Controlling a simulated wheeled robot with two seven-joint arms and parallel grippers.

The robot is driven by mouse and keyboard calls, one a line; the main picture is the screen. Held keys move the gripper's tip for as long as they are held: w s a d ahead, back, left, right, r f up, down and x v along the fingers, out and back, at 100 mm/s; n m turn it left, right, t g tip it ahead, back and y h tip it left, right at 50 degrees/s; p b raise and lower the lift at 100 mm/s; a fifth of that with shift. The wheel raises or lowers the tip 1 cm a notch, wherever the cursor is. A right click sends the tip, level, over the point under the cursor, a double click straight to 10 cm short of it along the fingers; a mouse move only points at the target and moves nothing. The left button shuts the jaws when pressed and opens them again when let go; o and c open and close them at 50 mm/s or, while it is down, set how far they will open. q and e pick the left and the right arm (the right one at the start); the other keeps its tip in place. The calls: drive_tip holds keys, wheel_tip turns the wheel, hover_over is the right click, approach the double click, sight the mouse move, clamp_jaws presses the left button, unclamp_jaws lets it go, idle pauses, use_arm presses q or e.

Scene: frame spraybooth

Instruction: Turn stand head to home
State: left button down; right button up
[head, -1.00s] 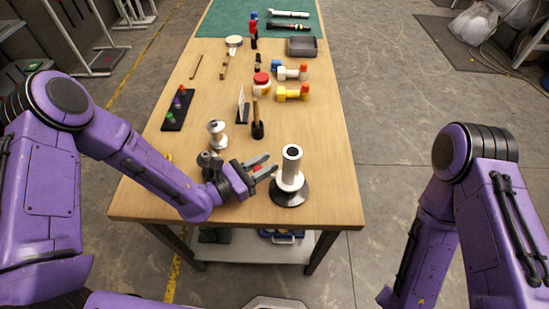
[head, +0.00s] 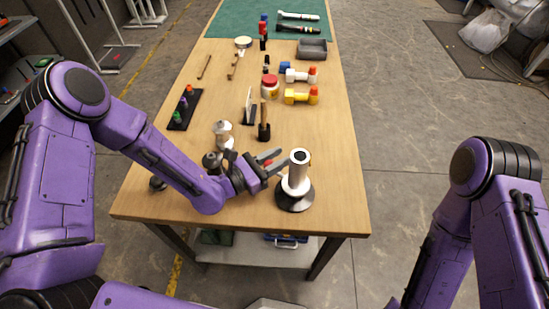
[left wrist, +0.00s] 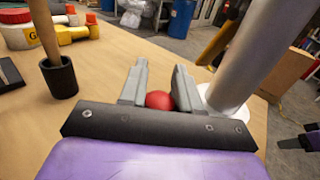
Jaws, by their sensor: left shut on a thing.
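The stand (head: 299,175) is near the table's front edge: a pale upright cylinder with an open top, a white flange and a dark round base. In the left wrist view its grey post (left wrist: 265,50) rises at the right. My left gripper (head: 274,162) is just left of the stand, shut on a red ball-shaped knob (left wrist: 159,100). The knob sits between the fingers, close to the white flange; its link to the stand is hidden. My right arm hangs at the right of the head view; its gripper is out of view.
Left of the stand are a silver-and-white piece (head: 223,133) and a dark cup with a wooden handle (head: 264,132). Farther back are a red-lidded jar (head: 269,87), yellow and white fittings (head: 301,96) and a grey tray (head: 312,48). The tabletop's right side is mostly clear.

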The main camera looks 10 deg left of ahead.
use_arm(q)
drive_tip(key=shift+s+d+f, duration=0.2)
drive_tip(key=shift+s+d, duration=0.05)
drive_tip(key=shift+s, duration=0.1)
idle(0.5)
drive_tip(key=c, duration=1.1)
unclamp_jaws()
drive_tip(key=shift+o, duration=1.1)
drive_tip(key=shift+d, duration=0.15)
drive_tip(key=shift+d+r, duration=0.1)
drive_tip(key=shift+r, duration=0.05)
drive_tip(key=shift+w, duration=0.1)
use_arm(e)
drive_tip(key=shift+s+d+f, duration=0.1)
drive_tip(key=shift+d, duration=0.15)
use_arm(q)
drive_tip(key=shift+a, duration=0.3)
use_arm(e)
drive_tip(key=shift+a, duration=0.1)
use_arm(q)
drive_tip(key=shift+a, duration=0.15)
drive_tip(key=b+v, duration=0.2)
drive_tip(key=v, duration=0.8)
use_arm(e)
wheel_tip(320, 180, down, 2)
drive_tip(key=shift+f, duration=0.1)
